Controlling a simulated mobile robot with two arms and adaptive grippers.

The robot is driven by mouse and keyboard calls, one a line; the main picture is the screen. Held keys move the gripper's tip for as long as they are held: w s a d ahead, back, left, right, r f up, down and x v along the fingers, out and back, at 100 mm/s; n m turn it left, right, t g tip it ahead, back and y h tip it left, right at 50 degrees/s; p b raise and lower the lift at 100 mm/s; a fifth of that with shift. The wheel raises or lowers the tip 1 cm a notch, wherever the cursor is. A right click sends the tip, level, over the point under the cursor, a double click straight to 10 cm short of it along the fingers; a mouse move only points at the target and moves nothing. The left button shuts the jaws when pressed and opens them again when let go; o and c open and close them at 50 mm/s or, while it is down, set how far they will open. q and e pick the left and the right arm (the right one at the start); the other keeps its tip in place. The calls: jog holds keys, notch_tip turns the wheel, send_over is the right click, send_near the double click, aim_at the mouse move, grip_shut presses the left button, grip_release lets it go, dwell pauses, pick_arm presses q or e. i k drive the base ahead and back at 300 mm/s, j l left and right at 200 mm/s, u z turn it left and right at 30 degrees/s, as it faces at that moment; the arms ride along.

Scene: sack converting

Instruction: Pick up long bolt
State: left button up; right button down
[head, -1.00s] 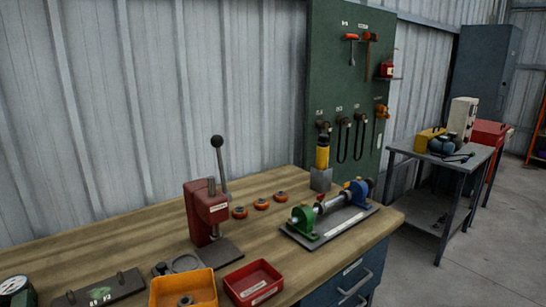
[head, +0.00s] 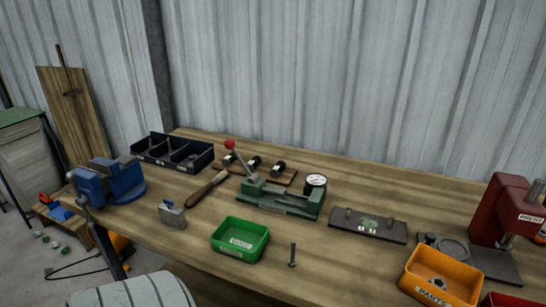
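A dark long bolt (head: 292,255) stands upright on the wooden workbench (head: 340,274), near its front edge. It is just right of a green tray (head: 241,238) with a pale label, and apart from it. Nothing covers the bolt. Neither my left gripper nor my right gripper shows in the head view.
Behind the bolt are a green lever tool with a dial (head: 280,197) and a dark plate (head: 368,225). An orange parts tray (head: 440,278) and red press (head: 505,212) are right. A blue vise (head: 108,182) and black divided bin (head: 172,152) are left.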

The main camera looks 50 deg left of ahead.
aim_at(292, 263)
jog(key=u, duration=1.45)
